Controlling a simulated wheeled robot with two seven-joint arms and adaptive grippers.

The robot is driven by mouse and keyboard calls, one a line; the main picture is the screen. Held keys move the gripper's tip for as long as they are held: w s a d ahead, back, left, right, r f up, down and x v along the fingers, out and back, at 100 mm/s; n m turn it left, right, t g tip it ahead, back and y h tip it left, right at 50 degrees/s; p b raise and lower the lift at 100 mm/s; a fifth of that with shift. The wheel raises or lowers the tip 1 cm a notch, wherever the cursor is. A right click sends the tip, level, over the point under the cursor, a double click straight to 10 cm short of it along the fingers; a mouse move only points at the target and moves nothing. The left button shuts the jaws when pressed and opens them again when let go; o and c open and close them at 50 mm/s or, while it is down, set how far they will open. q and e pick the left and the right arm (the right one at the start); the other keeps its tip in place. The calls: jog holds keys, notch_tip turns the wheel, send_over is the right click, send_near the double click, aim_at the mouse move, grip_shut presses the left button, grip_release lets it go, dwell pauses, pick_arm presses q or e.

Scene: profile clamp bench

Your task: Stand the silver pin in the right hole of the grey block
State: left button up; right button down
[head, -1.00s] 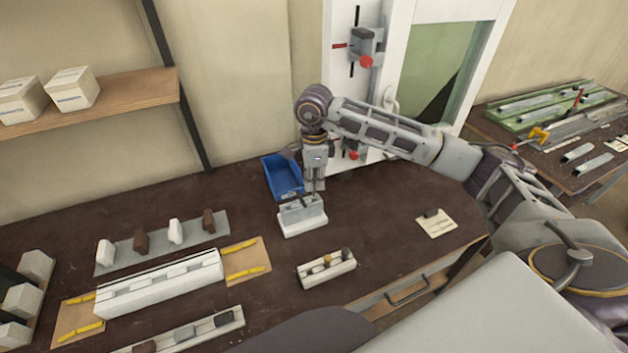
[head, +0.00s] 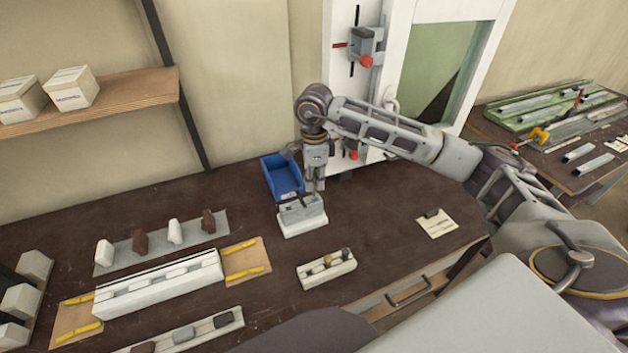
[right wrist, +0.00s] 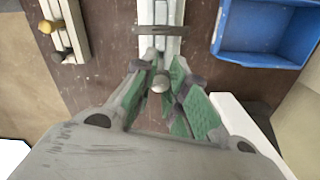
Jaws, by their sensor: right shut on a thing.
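The grey block (head: 297,209) stands on a white base (head: 303,229) on the bench. My right gripper (head: 315,188) points down over the block's right end. In the right wrist view my right gripper (right wrist: 160,92) is shut on the silver pin (right wrist: 160,83), whose round top shows between the green-padded fingers. The block's near end (right wrist: 160,45) lies just beyond the fingertips there. The pin's lower end and the right hole are hidden, so I cannot tell whether the pin is in the hole. My left gripper is not in view.
A blue bin (head: 283,176) stands close behind the block. A white holder with several pegs (head: 327,269) lies in front. A long white fixture (head: 160,284) is at left, and a card (head: 436,223) at right. Dark bench is clear between block and card.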

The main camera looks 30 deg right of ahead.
aim_at(315, 196)
jog(key=shift+f+b, duration=2.3)
jog(key=shift+f, duration=0.45)
dwell(0.9)
jog(key=c, duration=1.4)
grip_release()
jog(key=shift+o, duration=0.2)
jog(key=shift+r, duration=0.15)
jog(key=shift+r+p, duration=0.9)
jog(key=shift+r, duration=0.7)
jog(key=shift+r+p, duration=1.1)
jog(key=shift+r, duration=1.2)
notch_tip(315, 196, up, 9)
jog(key=p, duration=0.9)
